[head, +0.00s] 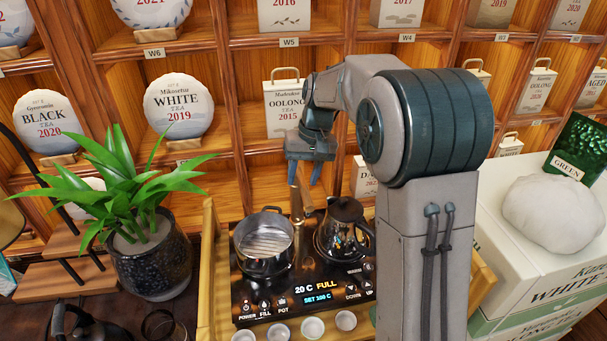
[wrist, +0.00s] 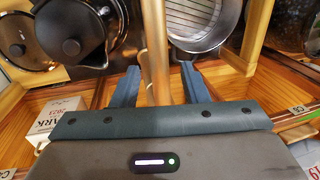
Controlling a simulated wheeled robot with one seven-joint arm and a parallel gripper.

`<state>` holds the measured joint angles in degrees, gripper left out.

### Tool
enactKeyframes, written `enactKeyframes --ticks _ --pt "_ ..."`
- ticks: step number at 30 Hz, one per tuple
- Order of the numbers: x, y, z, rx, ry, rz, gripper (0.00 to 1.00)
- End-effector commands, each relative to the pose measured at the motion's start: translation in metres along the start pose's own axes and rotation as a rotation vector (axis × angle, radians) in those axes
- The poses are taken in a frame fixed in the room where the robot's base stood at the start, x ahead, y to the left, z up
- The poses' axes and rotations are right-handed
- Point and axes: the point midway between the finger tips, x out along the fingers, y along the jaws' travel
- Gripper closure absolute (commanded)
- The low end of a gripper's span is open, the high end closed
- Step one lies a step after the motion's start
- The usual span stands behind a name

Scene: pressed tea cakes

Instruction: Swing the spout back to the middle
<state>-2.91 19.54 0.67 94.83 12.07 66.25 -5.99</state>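The brass-coloured spout (head: 297,213) rises at the back of the tea stove, between the steel pot (head: 264,268) on the left and the dark kettle (head: 345,212) on the right. My gripper (head: 304,173) is just above and around the spout's upper part. In the wrist view the spout tube (wrist: 157,65) runs between the two blue fingers of my gripper (wrist: 158,82). The fingers are apart, with a visible gap on each side of the tube. The pot (wrist: 207,25) and kettle (wrist: 72,30) also show there. Which way the spout's outlet points is hard to tell.
The stove panel (head: 318,302) reads 20 C, FULL, SET 100 C. Small cups (head: 312,327) stand in front of it. A potted plant (head: 150,262) is at left, stacked tea boxes (head: 530,270) at right. Wooden shelves with tea cakes and boxes rise close behind.

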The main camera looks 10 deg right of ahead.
Motion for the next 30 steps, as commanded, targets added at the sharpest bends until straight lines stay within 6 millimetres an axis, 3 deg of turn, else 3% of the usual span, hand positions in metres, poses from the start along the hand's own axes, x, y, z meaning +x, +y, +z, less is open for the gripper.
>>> enactKeyframes --ticks 8,21,30 --pt "-0.015 0.000 -0.001 0.000 0.004 0.000 0.59" --pt "-0.111 0.000 -0.001 0.000 0.004 0.001 0.59" --pt "-0.138 0.000 0.000 0.000 0.001 0.000 0.59"
